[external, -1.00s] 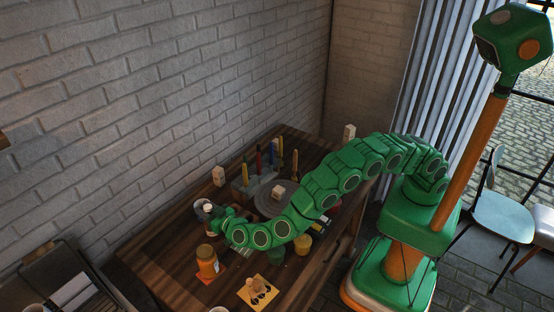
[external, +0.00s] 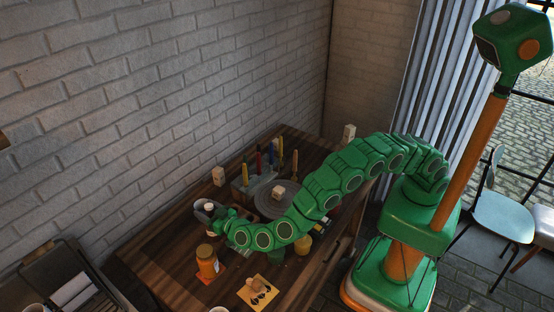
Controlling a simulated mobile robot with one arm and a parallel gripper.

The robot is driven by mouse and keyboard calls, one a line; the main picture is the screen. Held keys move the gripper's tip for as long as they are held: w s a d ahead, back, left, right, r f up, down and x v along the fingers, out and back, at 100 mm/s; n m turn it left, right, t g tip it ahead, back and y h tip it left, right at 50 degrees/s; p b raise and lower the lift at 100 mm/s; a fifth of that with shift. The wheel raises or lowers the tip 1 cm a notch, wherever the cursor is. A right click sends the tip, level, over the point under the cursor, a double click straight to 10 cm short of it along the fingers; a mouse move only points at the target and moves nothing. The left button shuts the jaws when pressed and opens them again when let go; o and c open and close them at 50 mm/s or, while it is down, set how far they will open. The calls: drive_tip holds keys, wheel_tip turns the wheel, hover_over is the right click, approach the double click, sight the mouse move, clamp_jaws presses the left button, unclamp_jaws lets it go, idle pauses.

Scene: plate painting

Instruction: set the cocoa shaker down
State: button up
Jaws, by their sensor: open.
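A small pale-topped item (external: 209,206), which looks like the cocoa shaker, stands at the left back part of the wooden table, close to the wall. A grey rounded shape lies around or behind it; I cannot tell whether it is a dish. My gripper (external: 217,219) is open at the end of my green arm, right beside the shaker. The fingers are small and dark here, and they partly hide the shaker's lower part. I cannot tell whether they touch it.
An orange jar (external: 207,259) stands just in front of my gripper. A grey plate (external: 266,208) with a wooden block on it lies beneath my arm's reach. A rack with coloured upright tools (external: 258,163) stands behind. A yellow card (external: 250,301) lies near the front edge.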

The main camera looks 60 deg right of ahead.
drive_tip(key=s, duration=1.1)
drive_tip(key=shift+w+r, duration=0.1)
drive_tip(key=shift+r, duration=0.05)
drive_tip(key=w+d+r+n+g+y, duration=0.1)
drive_tip(key=w+d+r+g+y, duration=0.3)
drive_tip(key=w+d+r, duration=0.45)
drive_tip(key=s+d+r+n+g+y, duration=0.1)
drive_tip(key=d+r+g, duration=0.15)
drive_tip(key=d, duration=0.45)
drive_tip(key=d+r+g, duration=0.2)
drive_tip(key=d+r, duration=0.2)
drive_tip(key=d, duration=0.4)
drive_tip(key=s+d+r+g+h, duration=0.1)
drive_tip(key=s+d+g, duration=0.2)
drive_tip(key=s+d, duration=0.75)
drive_tip(key=s+d+g+h, duration=0.1)
drive_tip(key=s+d+g, duration=0.2)
drive_tip(key=s+d, duration=0.75)
drive_tip(key=s+d+m+g+h, duration=0.2)
drive_tip(key=s+d+g, duration=0.3)
drive_tip(key=s+d, duration=1.3)
drive_tip(key=shift+s+f+h, duration=0.2)
drive_tip(key=shift+s+h, duration=0.3)
drive_tip(key=shift+s, duration=0.7)
